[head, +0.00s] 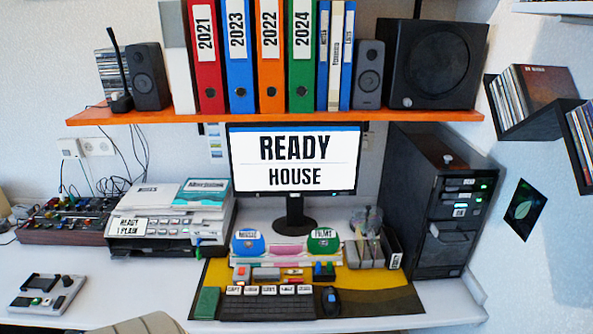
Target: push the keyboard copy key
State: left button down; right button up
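The dark keyboard (266,309) lies on the yellow and dark desk mat (385,298) in front of the monitor, low in the middle of the head view. A row of large pale labelled keys (268,290) runs along its back edge. The labels are too small to read surely, so I cannot tell which one is the copy key. Neither of my grippers shows in this view.
A green block (207,303) sits left of the keyboard and a dark mouse (331,301) sits right of it. Small coloured items and the monitor (294,160) stand behind. A printer (165,222) and a computer tower (435,205) flank them. An orange shelf (270,117) hangs above.

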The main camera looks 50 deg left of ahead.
aim_at(231, 290)
jog(key=u, duration=1.75)
